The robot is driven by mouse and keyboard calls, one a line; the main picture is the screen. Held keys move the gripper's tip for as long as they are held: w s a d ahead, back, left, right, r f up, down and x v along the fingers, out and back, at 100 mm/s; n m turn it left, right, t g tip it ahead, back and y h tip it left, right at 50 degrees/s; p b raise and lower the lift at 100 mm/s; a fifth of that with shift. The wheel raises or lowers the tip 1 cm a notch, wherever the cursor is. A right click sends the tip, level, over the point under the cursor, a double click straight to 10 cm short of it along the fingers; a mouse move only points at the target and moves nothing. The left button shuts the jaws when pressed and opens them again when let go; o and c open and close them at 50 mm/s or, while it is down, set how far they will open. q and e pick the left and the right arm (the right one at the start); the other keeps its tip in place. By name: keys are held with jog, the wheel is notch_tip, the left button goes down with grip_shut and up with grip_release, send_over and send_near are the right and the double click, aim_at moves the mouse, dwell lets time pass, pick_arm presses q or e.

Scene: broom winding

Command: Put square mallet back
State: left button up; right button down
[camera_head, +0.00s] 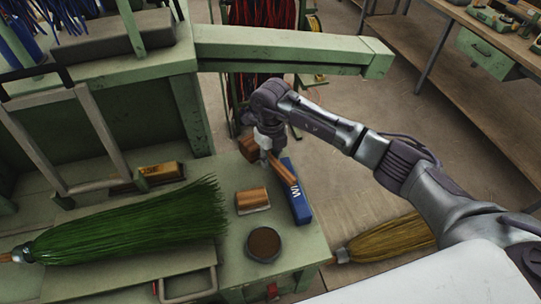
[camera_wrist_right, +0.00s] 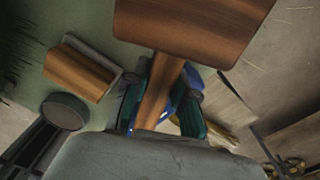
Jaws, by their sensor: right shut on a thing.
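The square mallet has a reddish-brown wooden block head (camera_head: 250,148) and a straight wooden handle (camera_head: 284,172). My right gripper (camera_head: 268,153) is shut on the mallet, over the green bench's right side. In the right wrist view, the mallet head (camera_wrist_right: 188,28) fills the top, and its handle (camera_wrist_right: 158,98) runs down between the teal fingers of my right gripper (camera_wrist_right: 168,92). Whether the mallet touches the bench is unclear. My left gripper is not in view.
On the green bench (camera_head: 222,250) are a wooden block (camera_head: 252,200), a blue box (camera_head: 299,204), a round dark container (camera_head: 264,244) and a green broom (camera_head: 130,228). A green beam (camera_head: 285,48) crosses above. A straw broom (camera_head: 385,238) lies right of the bench.

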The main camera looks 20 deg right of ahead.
jog(key=shift+f+b, duration=0.3)
jog(key=shift+b, duration=0.05)
jog(key=shift+s+f+b, duration=0.25)
jog(key=shift+f+b, duration=0.05)
jog(key=c, duration=1.1)
grip_release()
jog(key=shift+s+f, duration=0.1)
jog(key=shift+o, duration=0.8)
jog(key=shift+w+f, duration=0.15)
jog(key=shift+w, duration=0.05)
jog(key=shift+r, duration=0.2)
